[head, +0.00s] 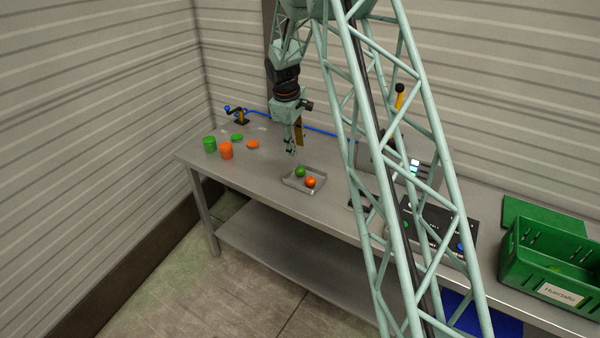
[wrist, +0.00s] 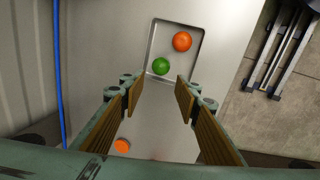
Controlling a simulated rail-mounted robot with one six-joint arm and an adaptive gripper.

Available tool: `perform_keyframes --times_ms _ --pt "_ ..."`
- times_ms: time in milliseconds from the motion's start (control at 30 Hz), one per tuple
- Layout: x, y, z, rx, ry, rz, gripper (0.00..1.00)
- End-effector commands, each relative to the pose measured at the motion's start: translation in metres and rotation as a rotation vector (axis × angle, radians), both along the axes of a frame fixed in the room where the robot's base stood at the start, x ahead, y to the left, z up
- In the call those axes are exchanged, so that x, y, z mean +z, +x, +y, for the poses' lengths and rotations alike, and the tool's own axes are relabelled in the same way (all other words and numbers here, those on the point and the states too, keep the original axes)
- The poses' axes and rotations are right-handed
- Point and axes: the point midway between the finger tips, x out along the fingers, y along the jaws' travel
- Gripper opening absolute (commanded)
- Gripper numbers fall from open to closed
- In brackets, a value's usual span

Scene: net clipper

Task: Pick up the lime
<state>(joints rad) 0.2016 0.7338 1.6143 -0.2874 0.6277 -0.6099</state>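The lime (head: 300,172) is a small green ball in a shallow metal tray (head: 290,185) on the steel table. In the wrist view the lime (wrist: 161,66) lies in the lower left of the tray (wrist: 153,40), ahead of the gap between the fingers. An orange ball (head: 310,182) shares the tray; it shows at the upper right there in the wrist view (wrist: 182,42). My gripper (head: 291,150) hangs above the table, close to the tray. In the wrist view my gripper (wrist: 158,88) has its wood-faced fingers wide apart with nothing between them.
At the table's left end stand a green cup (head: 210,144) and an orange cup (head: 226,151), with a green lid (head: 237,137) and an orange lid (head: 253,144). A control panel (head: 440,235) and a green crate (head: 550,262) are to the right. A blue hose (head: 320,130) runs along the back.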

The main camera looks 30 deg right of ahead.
Motion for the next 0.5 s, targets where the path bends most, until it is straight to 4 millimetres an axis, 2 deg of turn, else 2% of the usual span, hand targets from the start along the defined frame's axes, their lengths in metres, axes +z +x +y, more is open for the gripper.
perform_keyframes --times_ms 233,500 --pt "-0.011 0.001 -0.002 0.000 0.000 0.001 0.30" --pt "-0.042 0.006 -0.008 -0.001 0.000 0.001 0.30"
